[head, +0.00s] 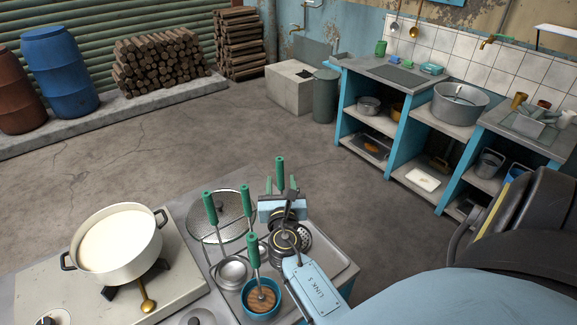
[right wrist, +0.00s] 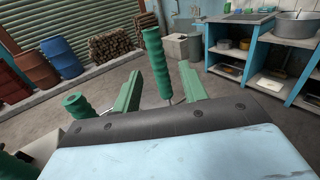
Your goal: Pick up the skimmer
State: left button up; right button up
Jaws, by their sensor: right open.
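Several green-handled tools stand upright on the metal counter in the head view. One green handle (head: 280,172) rises between the two fingers of my right gripper (head: 281,185). A dark, perforated head (head: 304,235) shows below and to the right of it, and looks like the skimmer's; the gripper hides how they join. In the right wrist view, my green fingers (right wrist: 161,88) are apart, with the ribbed green handle (right wrist: 159,65) and a thin metal rod between them. I cannot tell whether either finger touches it. My left gripper is not in view.
Other green handles (head: 210,208), (head: 245,200) and (head: 254,250) stand close by. A blue cup (head: 247,303) and a round mesh strainer (head: 224,220) are near. A white pot of milk (head: 118,242) sits on the stove to the left. The floor beyond the counter is clear.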

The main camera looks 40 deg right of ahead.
aim_at(280, 176)
jog(key=x, duration=0.4)
jog(key=shift+w+d+f, duration=0.15)
jog(key=shift+w+d, duration=0.05)
jog(key=shift+w, duration=0.1)
grip_shut()
